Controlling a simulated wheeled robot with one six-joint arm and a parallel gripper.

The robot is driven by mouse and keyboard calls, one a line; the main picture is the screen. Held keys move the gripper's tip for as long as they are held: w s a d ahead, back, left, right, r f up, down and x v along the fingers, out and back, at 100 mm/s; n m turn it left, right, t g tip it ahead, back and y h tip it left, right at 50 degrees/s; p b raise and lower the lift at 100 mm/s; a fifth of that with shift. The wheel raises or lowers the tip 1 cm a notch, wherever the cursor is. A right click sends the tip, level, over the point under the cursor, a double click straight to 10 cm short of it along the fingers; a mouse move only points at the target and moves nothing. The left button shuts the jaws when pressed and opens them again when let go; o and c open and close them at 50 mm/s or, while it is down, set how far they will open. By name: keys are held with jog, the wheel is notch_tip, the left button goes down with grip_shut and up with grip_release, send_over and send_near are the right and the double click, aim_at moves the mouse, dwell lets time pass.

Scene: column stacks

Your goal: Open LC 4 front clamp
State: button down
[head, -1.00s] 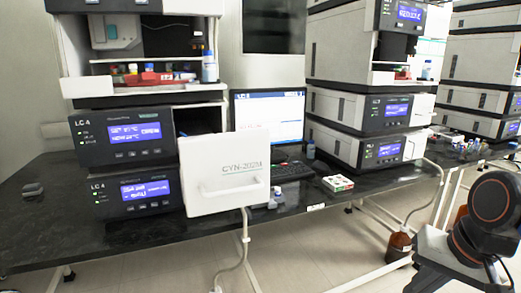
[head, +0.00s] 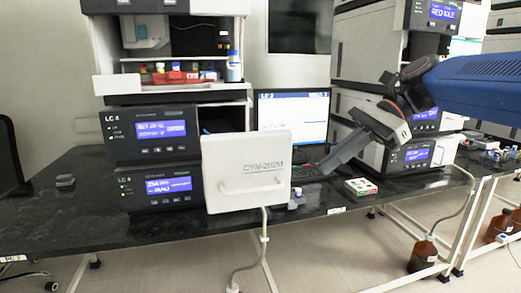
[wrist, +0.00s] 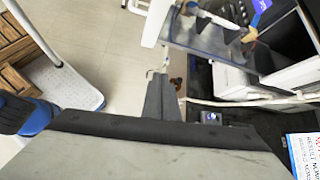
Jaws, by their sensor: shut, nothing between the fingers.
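The LC 4 stack (head: 155,160) stands at the left of the head view. Its white door (head: 246,140), with a bar handle, stands open and hides the compartment behind it. In the wrist view, the door (wrist: 156,22) shows edge-on beside a grey panel (wrist: 195,42). Dark fittings (wrist: 233,36) and a blue piece are on that panel; I cannot tell which is the front clamp. My gripper (head: 322,168) is shut and empty, right of the door and apart from it, before the monitor. Its fingers (wrist: 161,82) point towards the door area in the wrist view.
The monitor (head: 293,118) and keyboard (head: 318,172) are close behind my gripper. A small vial (head: 296,200) stands by the door and a small box (head: 360,187) lies to the right. Another stack (head: 355,110) rises behind my arm.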

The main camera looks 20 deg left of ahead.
jog(key=w+a+r+m+g+y, duration=0.1)
jog(key=w+a+r+g, duration=0.15)
jog(key=a+r, duration=0.25)
jog(key=x, duration=0.3)
jog(key=r+x, duration=0.1)
jog(key=x, duration=0.3)
jog(key=a+r+x, duration=0.1)
jog(key=x, duration=0.3)
jog(key=shift+s, duration=0.4)
jog(key=shift+s+a+r, duration=0.3)
jog(key=shift+a+r, duration=0.2)
